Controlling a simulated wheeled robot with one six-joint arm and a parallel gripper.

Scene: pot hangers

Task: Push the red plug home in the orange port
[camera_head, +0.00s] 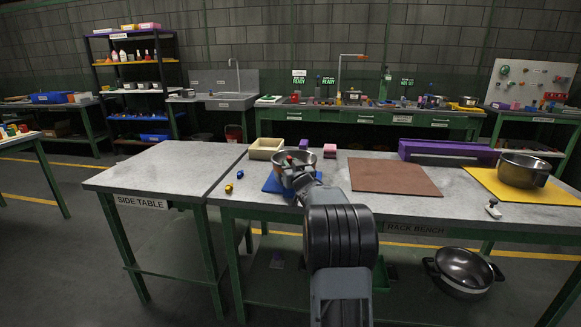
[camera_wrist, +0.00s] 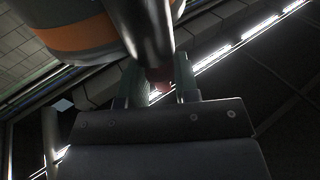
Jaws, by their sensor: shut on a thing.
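My gripper (camera_wrist: 161,78) is shut, with its two fingers on either side of the end of a dark, rounded handle (camera_wrist: 140,25). A small reddish patch (camera_wrist: 159,87) shows between the fingers; I cannot tell whether it is the red plug. Beyond the handle is a grey rounded body with an orange band (camera_wrist: 82,34). In the head view my gripper is beside a metal pot (camera_head: 309,157) on a blue mat (camera_head: 271,184), and a small red spot (camera_head: 290,158) shows there. The fingers are too small to make out in that view. I cannot pick out an orange port with certainty.
A brown mat (camera_head: 394,178) lies to the right. Another pot (camera_head: 520,172) stands on a yellow mat (camera_head: 500,194). A cream bin (camera_head: 266,147), a pink block (camera_head: 330,150) and a long purple block (camera_head: 450,150) line the back. The side table (camera_head: 165,178) is bare.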

